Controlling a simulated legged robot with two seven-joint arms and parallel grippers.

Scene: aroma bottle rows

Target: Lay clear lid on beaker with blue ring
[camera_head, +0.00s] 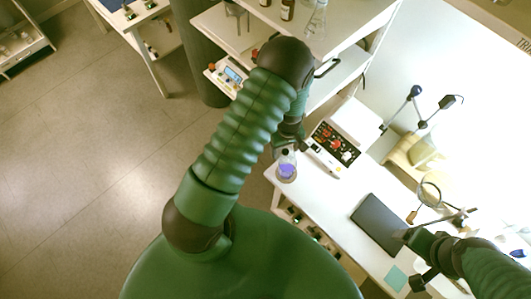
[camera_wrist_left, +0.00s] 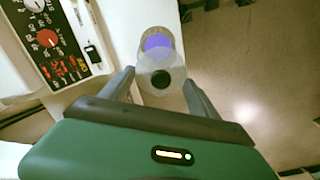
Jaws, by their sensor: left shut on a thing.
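The beaker with the blue ring (camera_head: 287,172) stands on the white table near its left edge, with a blue-violet band showing. It also shows in the left wrist view (camera_wrist_left: 158,42), just beyond the lid. The clear lid (camera_wrist_left: 151,86) has a black knob and sits between the fingers of my left gripper (camera_wrist_left: 158,82), which is shut on it. In the head view my left gripper (camera_head: 287,147) is at the beaker's top, partly hidden by my arm. The lid overlaps the beaker's near rim in the wrist view; I cannot tell whether they touch. My right gripper (camera_head: 410,258) is over the table's lower right.
A white device with red and dark knobs (camera_head: 333,147) stands right of the beaker. A dark flat pad (camera_head: 378,222) lies on the table, with a ring-shaped magnifier (camera_head: 430,194) and a teal square (camera_head: 396,278) nearby. Shelves with bottles (camera_head: 287,10) stand behind. Open floor lies left.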

